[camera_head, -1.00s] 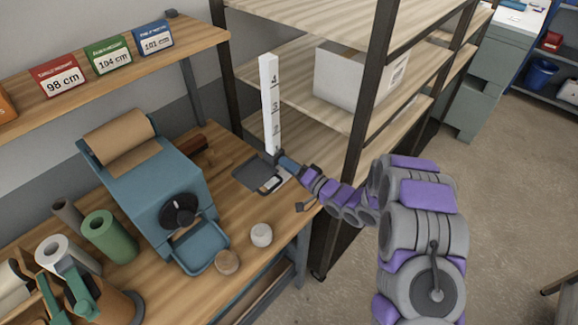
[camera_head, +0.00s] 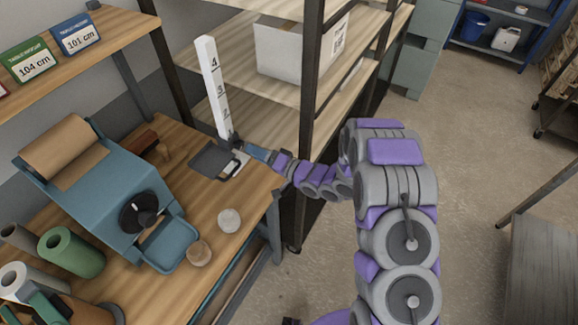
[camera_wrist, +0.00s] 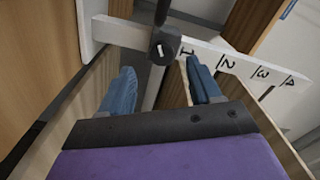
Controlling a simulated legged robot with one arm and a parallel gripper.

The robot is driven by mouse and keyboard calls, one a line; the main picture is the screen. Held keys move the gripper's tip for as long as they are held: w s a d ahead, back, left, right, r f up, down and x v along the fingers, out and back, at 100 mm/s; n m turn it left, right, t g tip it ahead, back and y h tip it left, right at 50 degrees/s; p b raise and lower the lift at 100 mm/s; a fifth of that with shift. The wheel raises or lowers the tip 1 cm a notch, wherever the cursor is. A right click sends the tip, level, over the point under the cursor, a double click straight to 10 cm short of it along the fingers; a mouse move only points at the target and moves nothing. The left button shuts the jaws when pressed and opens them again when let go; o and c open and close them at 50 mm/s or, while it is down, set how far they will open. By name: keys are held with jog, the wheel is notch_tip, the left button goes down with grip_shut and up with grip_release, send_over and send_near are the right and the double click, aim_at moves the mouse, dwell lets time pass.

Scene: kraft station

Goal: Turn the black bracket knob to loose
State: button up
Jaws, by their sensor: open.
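The black bracket knob (camera_wrist: 164,45) shows in the wrist view, with a white mark on its face, on the white numbered scale (camera_wrist: 235,62). In the head view the white scale (camera_head: 212,85) stands on the wooden table, and the knob is a small dark shape (camera_head: 235,141) at its foot. My gripper (camera_wrist: 162,86) has two blue fingers spread apart with nothing between them. The knob lies just beyond the fingertips, roughly between them in the picture. I cannot tell whether either finger touches it. In the head view my gripper (camera_head: 247,149) is right beside the knob.
A dark grey plate (camera_head: 208,163) lies by the scale's foot. A blue paper-roll machine (camera_head: 95,190), a white round object (camera_head: 229,220) and a wooden round object (camera_head: 199,252) sit left and nearer. A wooden shelf (camera_head: 275,105) with a white box (camera_head: 300,50) stands behind.

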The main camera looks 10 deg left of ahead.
jog(key=p+v, duration=0.1)
jog(key=v, duration=1.1)
jog(key=shift+d, duration=0.35)
jog(key=shift+s+f, duration=0.15)
jog(key=shift+s, duration=0.05)
